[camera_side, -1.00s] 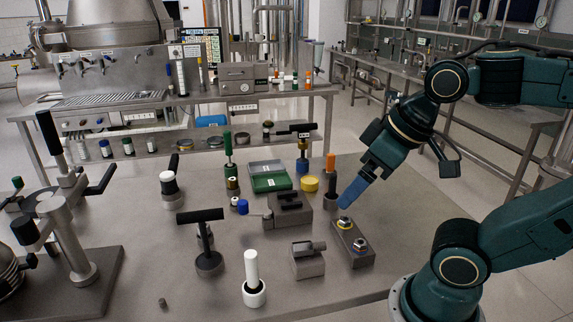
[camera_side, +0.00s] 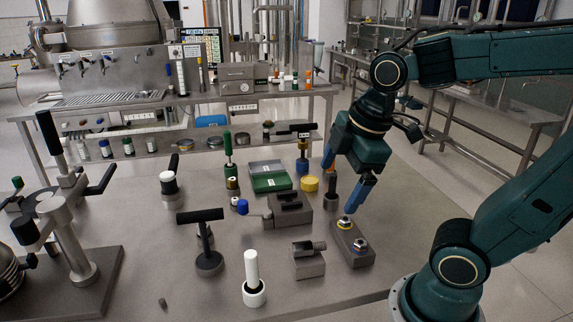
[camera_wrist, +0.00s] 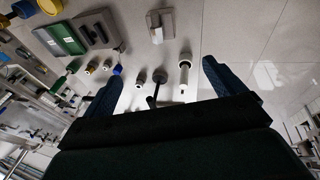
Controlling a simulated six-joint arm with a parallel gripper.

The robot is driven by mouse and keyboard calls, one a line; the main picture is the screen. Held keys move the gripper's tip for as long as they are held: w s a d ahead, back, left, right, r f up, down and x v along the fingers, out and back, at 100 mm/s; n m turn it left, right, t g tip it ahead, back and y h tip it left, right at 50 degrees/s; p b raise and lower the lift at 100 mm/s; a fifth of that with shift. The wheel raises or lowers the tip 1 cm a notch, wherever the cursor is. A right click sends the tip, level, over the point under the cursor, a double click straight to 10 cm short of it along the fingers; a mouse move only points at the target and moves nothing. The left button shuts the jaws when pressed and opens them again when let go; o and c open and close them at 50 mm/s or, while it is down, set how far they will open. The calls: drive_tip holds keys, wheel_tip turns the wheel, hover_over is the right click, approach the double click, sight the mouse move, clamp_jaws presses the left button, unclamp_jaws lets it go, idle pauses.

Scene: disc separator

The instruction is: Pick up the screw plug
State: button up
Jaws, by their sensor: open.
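I cannot tell for sure which item is the screw plug. A small grey cylinder (camera_side: 163,302) stands alone at the table's front. My gripper (camera_side: 338,188) is open and empty, tilted, its fingers spread wide. One blue finger points down just above the yellow-ringed piece; I cannot tell if they touch.
Near the gripper are a yellow cap (camera_side: 309,184), a dark block with a slot (camera_side: 291,212), and a grey block with a cylinder (camera_side: 308,260). A white rod on a round base (camera_side: 252,277) and a black T-handle (camera_side: 200,215) stand in front. The table's right side is clear.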

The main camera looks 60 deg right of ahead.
drive_tip(key=w+f+n+g, duration=0.1)
drive_tip(key=w+n, duration=0.1)
drive_tip(key=n, duration=0.2)
drive_tip(key=n+g, duration=0.3)
drive_tip(key=n, duration=1)
hover_over(310, 243)
wheel_tip(310, 243, down, 4)
drive_tip(key=shift+w+f, duration=0.15)
drive_tip(key=shift+f, duration=0.1)
drive_tip(key=shift+f, duration=0.1)
drive_tip(key=shift+f, duration=4.2)
drive_tip(key=shift+f, duration=0.1)
drive_tip(key=shift+f, duration=2.5)
